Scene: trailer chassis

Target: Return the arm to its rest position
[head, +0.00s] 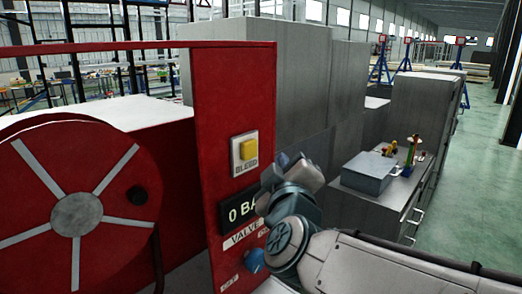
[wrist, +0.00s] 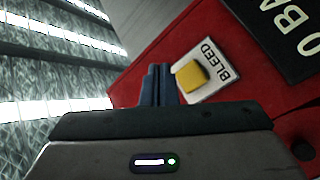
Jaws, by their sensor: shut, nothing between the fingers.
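My gripper (head: 284,160) is in front of the red panel (head: 222,110), just right of and below the yellow button (head: 248,150) labelled BLEED in the head view. In the wrist view my gripper's fingers (wrist: 157,72) are together with nothing between them. The yellow button (wrist: 190,76) shows to the right of the fingertips, on its white BLEED plate. I cannot tell from the picture whether the fingers touch the panel. My arm reaches in from the lower right and hides part of the display and the VALVE label.
A dark display (head: 234,213) reads "0 BA", partly hidden. A blue knob (head: 254,260) sits below it. A red reel (head: 75,205) is at the left. A grey box (head: 368,172) and small items stand on a cabinet to the right. Green floor (head: 480,200) is clear at far right.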

